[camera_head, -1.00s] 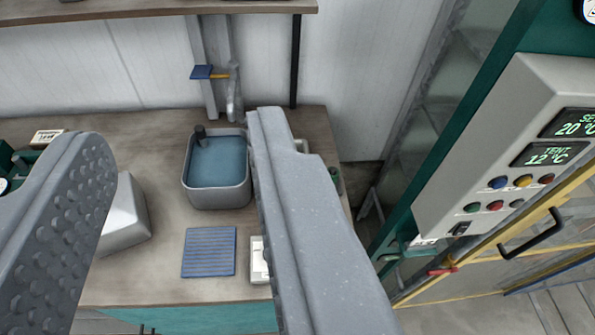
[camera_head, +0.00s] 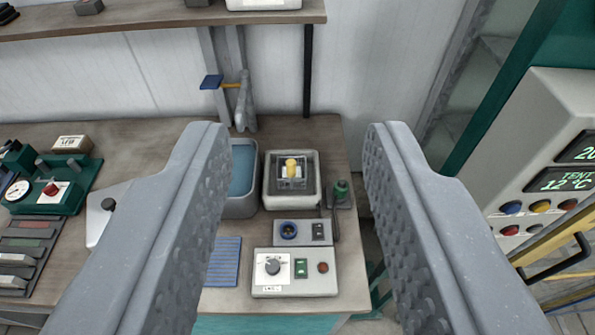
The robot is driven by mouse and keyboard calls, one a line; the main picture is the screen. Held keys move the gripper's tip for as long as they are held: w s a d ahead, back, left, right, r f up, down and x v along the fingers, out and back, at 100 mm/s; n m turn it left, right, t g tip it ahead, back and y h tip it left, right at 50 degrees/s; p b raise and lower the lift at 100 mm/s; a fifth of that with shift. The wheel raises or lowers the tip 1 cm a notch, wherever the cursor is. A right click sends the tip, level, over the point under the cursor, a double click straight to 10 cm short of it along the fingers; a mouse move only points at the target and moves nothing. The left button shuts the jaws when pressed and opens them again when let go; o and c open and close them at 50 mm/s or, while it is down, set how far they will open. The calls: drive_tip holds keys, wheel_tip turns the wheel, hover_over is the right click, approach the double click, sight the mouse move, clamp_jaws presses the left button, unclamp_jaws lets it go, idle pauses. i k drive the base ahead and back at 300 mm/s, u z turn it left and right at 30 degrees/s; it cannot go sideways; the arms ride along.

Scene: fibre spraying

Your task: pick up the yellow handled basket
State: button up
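The basket (camera_head: 290,182) is small and dark, with an upright yellow handle (camera_head: 291,166). It sits inside a square white-rimmed bath unit (camera_head: 268,190) on the wooden bench. My gripper (camera_head: 297,130) is open and empty, with one grey finger on each side of the picture. The basket shows in the gap between the fingers, apart from both. How far the fingers are above or in front of it is hard to tell.
A control box (camera_head: 295,273) with a knob stands in front of the bath unit. A grey water basin (camera_head: 241,207) is close on its left, and a small green-topped item (camera_head: 341,192) on its right. A shelf (camera_head: 150,20) runs above the back. A control cabinet (camera_head: 540,150) stands at right.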

sight(291, 164)
drive_tip(key=i, duration=0.9)
drive_tip(key=u, duration=0.05)
